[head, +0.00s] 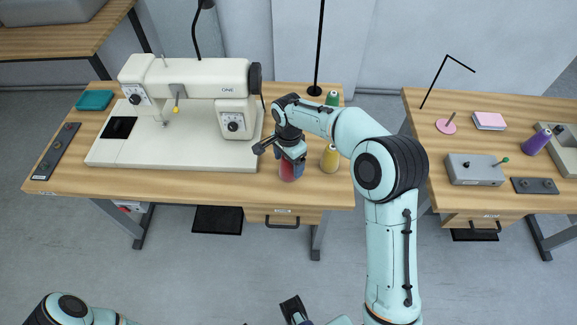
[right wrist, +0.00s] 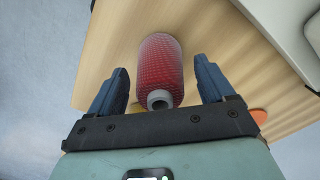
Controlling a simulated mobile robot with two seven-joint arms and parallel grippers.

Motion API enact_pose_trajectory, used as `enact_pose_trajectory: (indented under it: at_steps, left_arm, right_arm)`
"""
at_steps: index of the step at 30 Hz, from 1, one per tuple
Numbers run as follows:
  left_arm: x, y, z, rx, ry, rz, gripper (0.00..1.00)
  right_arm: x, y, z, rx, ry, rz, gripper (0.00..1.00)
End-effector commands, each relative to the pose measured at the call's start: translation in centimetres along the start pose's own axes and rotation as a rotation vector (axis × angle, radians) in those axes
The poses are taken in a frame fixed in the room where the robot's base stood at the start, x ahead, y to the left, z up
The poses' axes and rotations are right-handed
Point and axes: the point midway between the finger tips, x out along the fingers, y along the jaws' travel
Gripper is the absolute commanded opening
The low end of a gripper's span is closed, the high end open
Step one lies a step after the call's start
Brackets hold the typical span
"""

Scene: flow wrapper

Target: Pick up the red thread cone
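The red thread cone (head: 287,171) stands upright near the front edge of the sewing table, to the right of the sewing machine. My right gripper (head: 291,157) is at the cone and partly covers it in the head view. In the right wrist view, the red cone (right wrist: 160,65) lies between the two blue fingers of my right gripper (right wrist: 160,90), with a gap on each side. That gripper is open. A dark part that may be my left gripper (head: 294,308) shows at the bottom edge of the head view; its fingers are not clear.
A yellow cone (head: 329,158) stands close to the right of the red one, and a green cone (head: 332,98) stands behind. The sewing machine (head: 190,100) fills the table's left. A second table (head: 425,110) at right holds a purple cone (head: 535,143) and a grey box (head: 475,168).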

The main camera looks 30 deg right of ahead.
Motion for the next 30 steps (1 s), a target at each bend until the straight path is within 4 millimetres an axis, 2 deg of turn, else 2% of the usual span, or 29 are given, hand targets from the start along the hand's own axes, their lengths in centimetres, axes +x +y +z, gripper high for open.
enact_pose_trajectory:
  at_steps: [1,5,6,14,20,26,30]
  left_arm:
    - [0.0,0.0,0.0,0.0,0.0,0.0,0.43]
    - [0.0,0.0,0.0,0.0,0.0,0.0,0.43]
    - [0.0,0.0,0.0,0.0,0.0,0.0,0.43]
    - [0.0,0.0,0.0,0.0,0.0,0.0,0.43]
    - [-0.2,0.1,0.0,0.0,0.001,0.0,0.43]
    - [-0.6,0.2,0.0,0.001,0.002,0.001,0.43]
    - [-1.1,0.4,-0.1,0.001,0.004,0.001,0.43]
  right_arm:
    - [0.0,0.0,0.0,0.0,0.0,0.0,0.65]
    - [0.0,0.0,0.0,0.0,0.0,0.0,0.22]
    - [0.0,0.0,0.0,0.0,0.0,0.0,0.19]
    - [-0.2,0.0,0.0,-0.001,0.0,-0.001,0.19]
    - [-1.5,-0.1,0.0,-0.001,0.001,-0.003,0.19]
    - [-4.9,-0.1,0.0,-0.001,0.002,-0.006,0.19]
    - [-8.4,-0.1,0.0,0.0,0.001,-0.007,0.19]
